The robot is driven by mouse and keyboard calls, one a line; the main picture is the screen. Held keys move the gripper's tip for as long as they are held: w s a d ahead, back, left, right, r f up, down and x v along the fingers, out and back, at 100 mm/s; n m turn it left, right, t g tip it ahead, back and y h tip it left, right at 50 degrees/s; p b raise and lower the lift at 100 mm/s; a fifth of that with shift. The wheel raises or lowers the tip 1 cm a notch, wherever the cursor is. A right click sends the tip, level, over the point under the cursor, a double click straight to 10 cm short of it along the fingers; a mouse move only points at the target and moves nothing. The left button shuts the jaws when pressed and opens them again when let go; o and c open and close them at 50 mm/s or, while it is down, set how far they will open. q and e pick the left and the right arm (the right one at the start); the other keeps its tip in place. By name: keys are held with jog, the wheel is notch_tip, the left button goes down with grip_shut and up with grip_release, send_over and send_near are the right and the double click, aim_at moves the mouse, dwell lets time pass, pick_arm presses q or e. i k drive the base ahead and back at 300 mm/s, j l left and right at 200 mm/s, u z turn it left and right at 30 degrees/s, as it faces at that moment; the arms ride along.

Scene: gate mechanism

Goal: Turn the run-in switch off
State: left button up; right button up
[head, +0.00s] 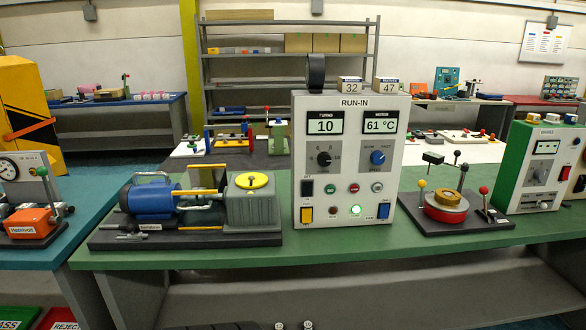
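The light grey RUN-IN panel (349,150) stands upright on the green bench. Its displays read TURNS 10 (325,121) and 61 °C (380,121). A black knob (324,158) and a blue knob (378,157) sit below them. A dark switch (307,188) is at the left edge, above a yellow rocker (307,215); a blue rocker (383,211) is at lower right. Their small labels are too small to read. Neither gripper can be made out in the head view.
A blue motor (152,197) with a grey gearbox (251,205) stands left of the panel on a dark base. A red-ringed fixture with upright levers (446,208) stands to its right. The green bench's front strip (340,245) is clear. Another green-sided panel (540,165) is at far right.

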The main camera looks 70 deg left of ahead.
aim_at(306, 186)
jog(key=u, duration=1.8)
